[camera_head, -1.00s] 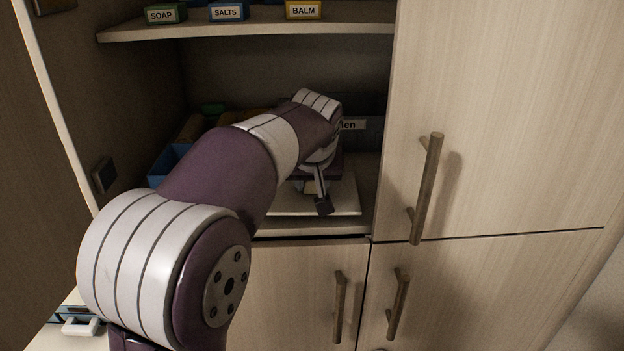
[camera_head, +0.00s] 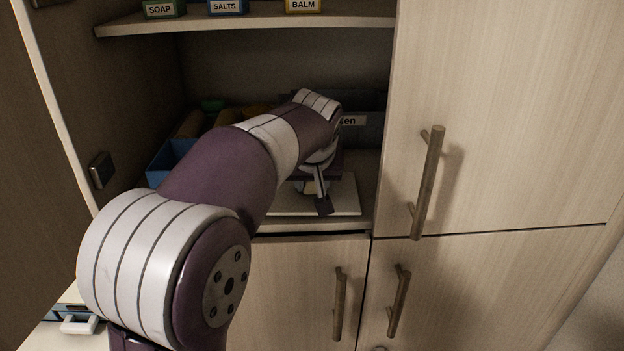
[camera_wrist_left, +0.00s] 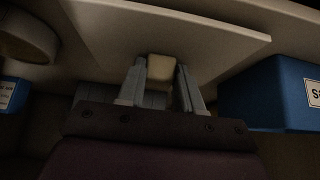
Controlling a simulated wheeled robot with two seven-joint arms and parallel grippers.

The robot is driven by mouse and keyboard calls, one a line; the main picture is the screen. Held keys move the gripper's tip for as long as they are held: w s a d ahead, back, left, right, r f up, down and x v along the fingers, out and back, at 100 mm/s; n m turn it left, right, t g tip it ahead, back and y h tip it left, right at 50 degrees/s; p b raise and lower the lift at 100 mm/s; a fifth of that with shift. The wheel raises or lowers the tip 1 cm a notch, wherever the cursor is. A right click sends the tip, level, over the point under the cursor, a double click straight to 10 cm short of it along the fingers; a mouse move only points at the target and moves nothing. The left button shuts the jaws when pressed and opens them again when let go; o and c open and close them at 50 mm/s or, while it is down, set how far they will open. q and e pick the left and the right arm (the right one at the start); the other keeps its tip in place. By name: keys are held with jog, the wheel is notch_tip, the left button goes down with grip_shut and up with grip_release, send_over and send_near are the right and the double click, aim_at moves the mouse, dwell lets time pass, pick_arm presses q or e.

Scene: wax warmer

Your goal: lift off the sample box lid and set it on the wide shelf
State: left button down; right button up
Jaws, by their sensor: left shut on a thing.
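My left arm reaches into the open cabinet. My left gripper (camera_head: 312,190) is shut on the small tan knob of the pale, flat, square lid (camera_head: 345,202). The left wrist view shows the fingers (camera_wrist_left: 160,85) on either side of the knob (camera_wrist_left: 160,67), with the lid (camera_wrist_left: 215,45) spread out beyond them. The lid looks level, over the front of the wide shelf (camera_head: 366,190); I cannot tell whether it touches it. I cannot make out the sample box for sure. My right gripper is not in view.
A blue bin (camera_head: 165,160) stands left of my arm, and a dark labelled box (camera_head: 365,125) stands behind the gripper. The upper shelf (camera_head: 250,24) holds SOAP, SALTS and BALM boxes. A blue labelled box (camera_wrist_left: 285,95) is close to the lid's right in the wrist view.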

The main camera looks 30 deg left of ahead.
pick_arm(q)
jog(key=c, duration=0.7)
grip_release()
jog(key=shift+o, duration=0.2)
jog(key=shift+p+v, duration=1)
jog(key=shift+v, duration=1.7)
jog(key=shift+p+v, duration=0.75)
jog(key=shift+v, duration=0.55)
